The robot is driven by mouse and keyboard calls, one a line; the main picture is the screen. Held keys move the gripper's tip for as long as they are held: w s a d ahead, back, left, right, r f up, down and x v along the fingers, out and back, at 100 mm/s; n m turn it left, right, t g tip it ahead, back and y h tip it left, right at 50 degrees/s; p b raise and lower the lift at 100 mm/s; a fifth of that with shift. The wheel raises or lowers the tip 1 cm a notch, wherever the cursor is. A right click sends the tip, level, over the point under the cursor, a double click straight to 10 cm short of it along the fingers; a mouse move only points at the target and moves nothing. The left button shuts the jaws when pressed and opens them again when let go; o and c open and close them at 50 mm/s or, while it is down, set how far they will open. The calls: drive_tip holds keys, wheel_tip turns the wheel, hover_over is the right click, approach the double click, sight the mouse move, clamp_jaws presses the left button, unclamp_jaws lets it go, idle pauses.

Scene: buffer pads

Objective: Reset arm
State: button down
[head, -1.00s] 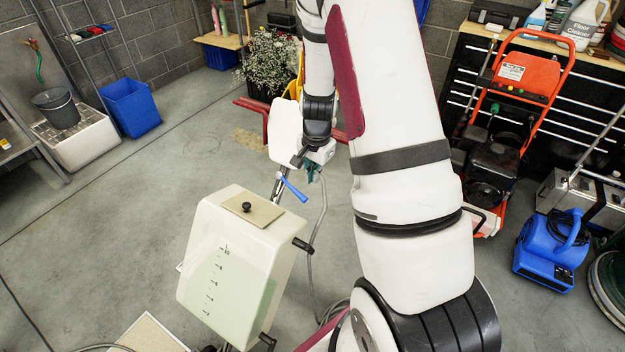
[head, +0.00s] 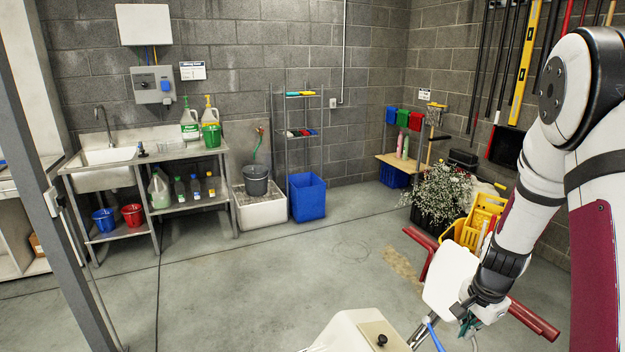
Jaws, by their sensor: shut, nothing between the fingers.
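My arm comes in from the right edge of the head view and bends down to my gripper (head: 462,314) at the lower right. My gripper is shut and empty. It is small in the picture and sits close to the white upper part (head: 450,277) of a floor machine; I cannot tell whether they touch. The machine's cream tank (head: 350,331) with a black knob is below and left of my gripper, cut off by the bottom edge.
A red bar (head: 534,320) lies behind my gripper. A yellow mop bucket (head: 480,222) and a potted flowering plant (head: 440,192) stand beyond it. A blue bin (head: 307,197) and a sink bench (head: 185,152) line the back wall. The floor at the left is clear.

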drive_tip(key=s+a+r+n+t, duration=0.1)
drive_tip(key=s+a+r+n, duration=0.15)
drive_tip(key=a+r, duration=0.55)
drive_tip(key=s+a+r+n+t, duration=0.15)
drive_tip(key=a+r+n, duration=0.25)
drive_tip(key=r, duration=0.7)
drive_tip(key=s+a+r+n, duration=0.3)
drive_tip(key=s+r+n, duration=0.1)
drive_tip(key=s, duration=0.4)
drive_tip(key=s+a+r+n+t, duration=0.1)
drive_tip(key=s+a+r+n, duration=0.3)
drive_tip(key=s+r, duration=0.2)
drive_tip(key=shift+s+y, duration=0.3)
drive_tip(key=shift+s, duration=0.9)
drive_tip(key=shift+w, duration=0.1)
